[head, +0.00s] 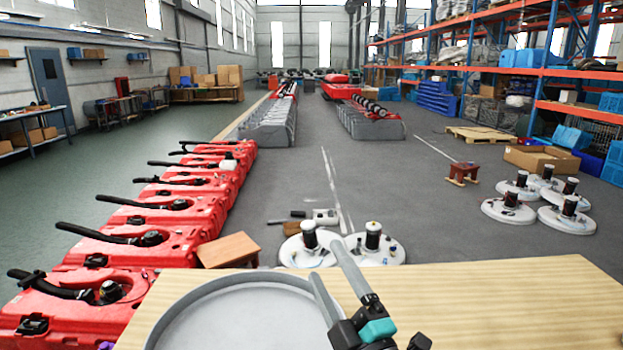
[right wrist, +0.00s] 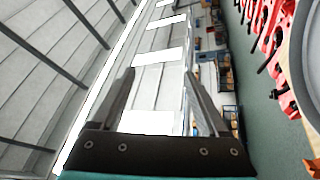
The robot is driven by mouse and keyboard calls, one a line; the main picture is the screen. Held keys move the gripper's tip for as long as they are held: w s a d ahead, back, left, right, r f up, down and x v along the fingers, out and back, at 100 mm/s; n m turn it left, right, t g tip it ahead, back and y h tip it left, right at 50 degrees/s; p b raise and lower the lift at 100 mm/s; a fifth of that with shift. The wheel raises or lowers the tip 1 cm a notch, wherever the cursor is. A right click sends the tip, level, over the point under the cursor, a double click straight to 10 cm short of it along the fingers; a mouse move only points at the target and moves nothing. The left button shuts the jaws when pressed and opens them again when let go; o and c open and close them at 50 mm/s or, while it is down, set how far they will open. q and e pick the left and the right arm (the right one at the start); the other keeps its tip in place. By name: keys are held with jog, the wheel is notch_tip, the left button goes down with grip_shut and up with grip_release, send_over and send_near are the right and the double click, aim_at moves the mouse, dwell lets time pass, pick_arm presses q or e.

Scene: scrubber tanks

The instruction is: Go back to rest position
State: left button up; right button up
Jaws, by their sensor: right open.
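My right gripper (head: 325,260) comes up from the bottom of the head view, over the near wooden table (head: 500,295). It is beside the right rim of a large grey round part (head: 235,310) on that table. Its two long grey fingers point up and to the left. In the right wrist view the fingers (right wrist: 159,72) stand wide apart with nothing between them. That view is turned on its side and looks out at the hall wall and windows. My left gripper does not show in either view.
A row of red tanks (head: 165,230) with black hoses runs along the left. White round lids (head: 295,250) lie on the floor beyond the table, with more at right. A small wooden stool (head: 228,250) stands close by. The grey aisle (head: 390,180) is mostly clear.

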jog(key=s+d+f+m+g+h, duration=0.2)
jog(key=d+f+m+g+h, duration=0.1)
jog(key=d+f+m+h, duration=0.3)
jog(key=s+d+f+m+g+h, duration=0.2)
jog(key=s+d+f+m+h, duration=0.1)
jog(key=d+f+m, duration=0.4)
jog(key=s+f+m+g, duration=0.2)
jog(key=s+f+g, duration=0.45)
jog(key=s, duration=0.35)
jog(key=s+f+m+g, duration=0.1)
jog(key=s+f+g, duration=0.4)
jog(key=s+f, duration=0.4)
jog(key=s+f+b, duration=0.3)
jog(key=f, duration=2.1)
jog(key=s+d+f+g+b, duration=0.2)
jog(key=s+d+f+b, duration=0.1)
jog(key=s+f, duration=1.2)
jog(key=shift+s+f+y, duration=0.15)
jog(key=shift+f+y, duration=0.15)
jog(key=shift+f, duration=0.15)
